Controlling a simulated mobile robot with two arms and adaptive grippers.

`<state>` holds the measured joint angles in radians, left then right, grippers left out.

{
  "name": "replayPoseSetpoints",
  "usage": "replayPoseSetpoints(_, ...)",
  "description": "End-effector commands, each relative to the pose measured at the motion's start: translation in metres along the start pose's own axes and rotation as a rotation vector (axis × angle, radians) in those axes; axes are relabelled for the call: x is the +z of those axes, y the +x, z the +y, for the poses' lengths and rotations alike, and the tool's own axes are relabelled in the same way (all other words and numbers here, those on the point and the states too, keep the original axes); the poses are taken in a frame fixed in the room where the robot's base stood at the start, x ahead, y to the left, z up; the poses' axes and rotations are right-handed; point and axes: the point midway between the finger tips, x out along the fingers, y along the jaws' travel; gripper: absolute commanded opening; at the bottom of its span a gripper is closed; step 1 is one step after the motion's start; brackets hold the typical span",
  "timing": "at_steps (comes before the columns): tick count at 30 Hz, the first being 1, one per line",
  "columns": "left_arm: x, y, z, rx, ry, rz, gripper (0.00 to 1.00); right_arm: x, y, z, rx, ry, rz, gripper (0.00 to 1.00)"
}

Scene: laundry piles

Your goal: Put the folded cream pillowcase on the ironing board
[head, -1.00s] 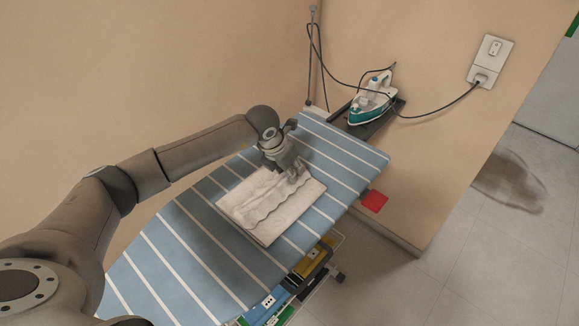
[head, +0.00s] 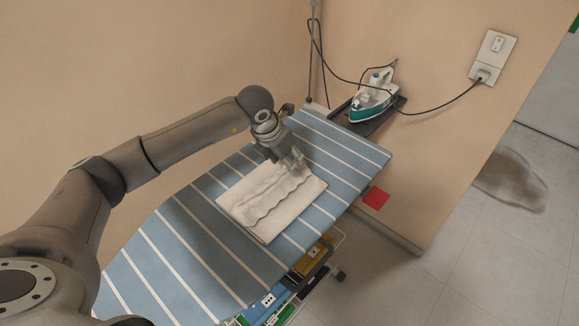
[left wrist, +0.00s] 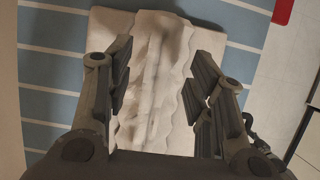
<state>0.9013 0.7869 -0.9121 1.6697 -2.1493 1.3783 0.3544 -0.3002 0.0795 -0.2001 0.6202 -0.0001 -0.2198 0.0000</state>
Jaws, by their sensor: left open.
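The folded cream pillowcase (head: 268,203) lies flat on the blue-and-white striped ironing board (head: 190,245), around the middle of its length. It has a wavy raised fold along its middle. My left gripper (head: 293,162) is over the pillowcase's far edge. In the left wrist view, its two fingers are spread wide on either side of the raised fold of the pillowcase (left wrist: 155,85), and nothing is gripped. The exact gap between fingertips and cloth is hard to tell. My right gripper is not in view.
A teal-and-white iron (head: 371,103) stands on a dark rest (head: 365,119) at the board's far end, its cord running to the wall socket (head: 484,75). A red tag (head: 376,198) shows at the board's right side. Coloured items (head: 312,257) sit below the board.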

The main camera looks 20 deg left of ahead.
Motion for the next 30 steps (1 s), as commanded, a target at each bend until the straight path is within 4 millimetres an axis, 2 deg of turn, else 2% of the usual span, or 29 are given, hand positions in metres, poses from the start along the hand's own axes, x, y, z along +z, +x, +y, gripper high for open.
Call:
replayPoseSetpoints(1,-0.001,-0.009,0.001,0.003,0.003,-0.005,0.49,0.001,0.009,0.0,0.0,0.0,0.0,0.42)
replayPoseSetpoints(6,-0.001,-0.045,0.001,0.003,0.001,-0.004,0.49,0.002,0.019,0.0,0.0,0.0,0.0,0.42)
replayPoseSetpoints(12,0.0,-0.072,0.0,0.001,0.001,-0.002,0.49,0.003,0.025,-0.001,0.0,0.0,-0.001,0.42)
replayPoseSetpoints(25,0.0,-0.08,0.0,0.001,0.0,0.001,0.49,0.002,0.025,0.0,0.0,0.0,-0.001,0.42)
replayPoseSetpoints(30,0.006,-0.095,0.0,0.001,0.0,0.0,0.49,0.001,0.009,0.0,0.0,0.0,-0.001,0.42)
